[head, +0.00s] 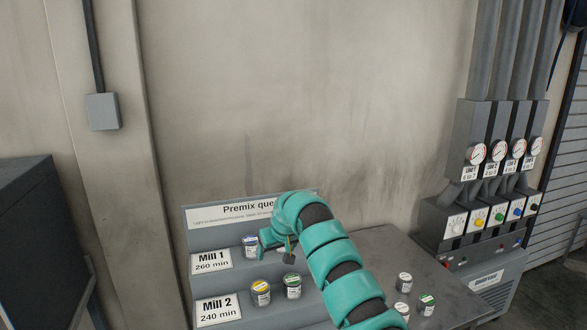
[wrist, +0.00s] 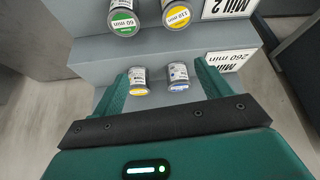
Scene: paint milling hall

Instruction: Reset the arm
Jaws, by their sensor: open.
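My teal arm reaches from the lower right to the stepped shelf in the head view, with my gripper (head: 275,249) in front of the Mill 1 step. In the wrist view my gripper (wrist: 164,72) is open. A can with a yellow label edge (wrist: 138,82) and a can with a blue one (wrist: 178,77) stand on the step between or just beyond the fingers; I cannot tell how deep they are in the gap. Neither is gripped. The blue can also shows in the head view (head: 250,246), left of my gripper; the yellow one is hidden there.
The Premix queue shelf (head: 200,238) also holds a yellow can (head: 261,293) and a green can (head: 292,285) on the Mill 2 step. Several cans stand on the grey table (head: 375,245) at right. A gauge and knob panel (head: 473,180) stands beyond. The wall above is clear.

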